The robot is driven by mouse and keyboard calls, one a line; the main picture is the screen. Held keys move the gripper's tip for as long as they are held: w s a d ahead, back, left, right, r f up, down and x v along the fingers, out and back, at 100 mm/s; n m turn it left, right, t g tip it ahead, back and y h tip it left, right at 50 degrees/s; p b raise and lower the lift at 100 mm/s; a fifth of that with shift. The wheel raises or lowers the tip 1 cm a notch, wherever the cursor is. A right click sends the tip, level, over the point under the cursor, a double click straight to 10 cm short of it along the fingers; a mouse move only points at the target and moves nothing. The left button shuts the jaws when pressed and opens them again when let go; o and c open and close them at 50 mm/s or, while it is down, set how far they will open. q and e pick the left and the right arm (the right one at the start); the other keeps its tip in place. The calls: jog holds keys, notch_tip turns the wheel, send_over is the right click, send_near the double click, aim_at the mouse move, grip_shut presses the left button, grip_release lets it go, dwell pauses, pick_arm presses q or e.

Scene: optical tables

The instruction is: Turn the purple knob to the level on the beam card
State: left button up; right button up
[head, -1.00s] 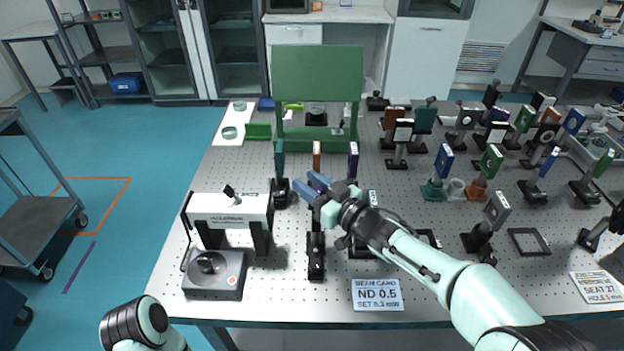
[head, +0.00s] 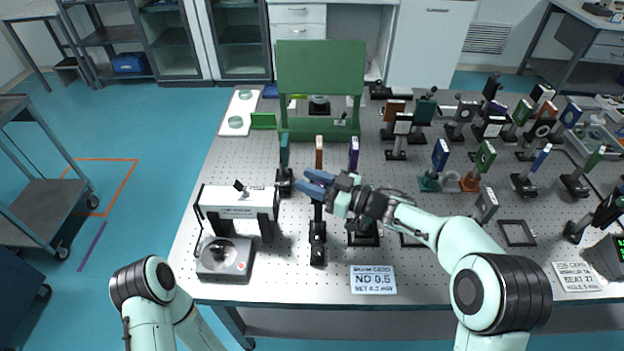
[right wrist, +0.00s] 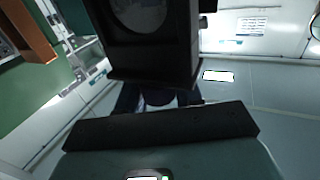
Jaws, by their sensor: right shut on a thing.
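The beam card (head: 373,279) lies flat at the table's front; it reads "ND 0.5" with a smaller "SET" line below that looks like 0.3 mW. I cannot make out a purple knob for certain. A purple upright plate (head: 354,153) stands behind my right gripper. My right gripper (head: 311,186) has its blue fingers at the top of a black post-mounted holder (head: 318,230) and is shut on a dark part there. In the right wrist view a black block with a round opening (right wrist: 150,45) fills the upper middle. My left gripper is out of view.
A white bridge-shaped instrument (head: 236,203) and a grey box with a black dial (head: 226,260) stand on the left. Teal (head: 284,152) and orange (head: 319,152) plates stand behind the gripper. A green panel (head: 320,68) stands at the back. Several mounted optics crowd the right.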

jog(key=o, duration=0.9)
jog(key=shift+a, duration=0.15)
jog(key=shift+o, duration=0.2)
jog(key=b+v, duration=0.1)
jog(key=v, duration=1.2)
jog(key=shift+d, duration=0.2)
